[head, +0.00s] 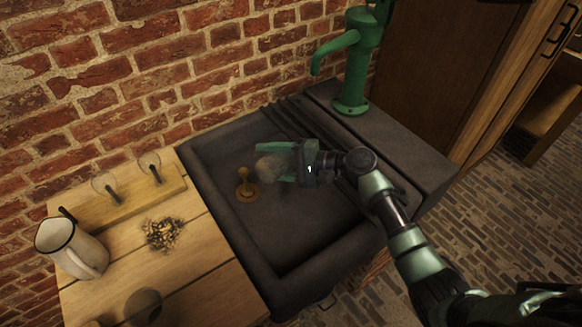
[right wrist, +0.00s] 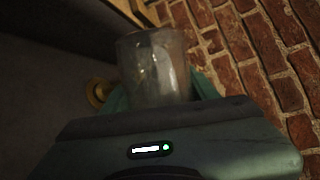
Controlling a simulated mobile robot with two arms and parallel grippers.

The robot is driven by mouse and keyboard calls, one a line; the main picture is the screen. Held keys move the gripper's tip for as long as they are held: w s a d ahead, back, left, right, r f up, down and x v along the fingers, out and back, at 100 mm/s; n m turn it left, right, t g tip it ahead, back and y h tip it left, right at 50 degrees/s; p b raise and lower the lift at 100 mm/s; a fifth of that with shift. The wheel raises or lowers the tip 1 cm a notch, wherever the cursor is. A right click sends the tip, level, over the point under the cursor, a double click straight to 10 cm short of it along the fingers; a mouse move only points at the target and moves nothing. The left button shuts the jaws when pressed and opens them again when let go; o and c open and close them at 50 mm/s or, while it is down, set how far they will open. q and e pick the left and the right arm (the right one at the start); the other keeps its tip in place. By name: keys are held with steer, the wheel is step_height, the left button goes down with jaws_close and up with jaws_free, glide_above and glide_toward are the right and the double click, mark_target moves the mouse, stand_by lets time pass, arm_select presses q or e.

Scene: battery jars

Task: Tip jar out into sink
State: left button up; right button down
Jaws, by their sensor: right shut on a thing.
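My right gripper (head: 277,162) is over the dark stone sink (head: 295,235), shut on a glass jar (head: 270,168). The jar is tilted onto its side in the head view, with its far end pointing left toward the brass drain fitting (head: 248,188). In the right wrist view the jar (right wrist: 155,68) is cloudy and see-through, between the green fingers. I cannot tell clearly what is inside it. The brass fitting also shows beside the jar in the right wrist view (right wrist: 98,92). My left gripper is not in view.
A green hand pump (head: 355,60) stands at the sink's back right. On the wooden counter (head: 205,280) left of the sink are a white enamel jug (head: 75,250), a pile of small scraps (head: 162,234), and a wooden rack (head: 130,205) with two glass pieces. A brick wall runs behind.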

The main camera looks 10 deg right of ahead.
steer(key=shift+w+d+r+m, duration=0.1)
steer(key=shift+w+r+m, duration=0.1)
steer(key=shift+m, duration=0.1)
steer(key=n, duration=0.1)
steer(key=s+a+f+n+h+p, duration=0.1)
steer(key=n, duration=0.1)
steer(key=shift+f+t+h, duration=0.25)
steer(key=shift+t+h, duration=0.05)
steer(key=shift+f+n+h, duration=0.3)
steer(key=shift+n, duration=0.2)
steer(key=s+a+f+n+t+h+p, duration=0.3)
steer(key=a+f+n+t+h+p, duration=0.1)
steer(key=n, duration=0.6)
steer(key=shift+s+f+n+t+h+p, duration=0.15)
steer(key=shift+f+n+t+h+p, duration=0.15)
steer(key=shift+f+t+h+p, duration=0.5)
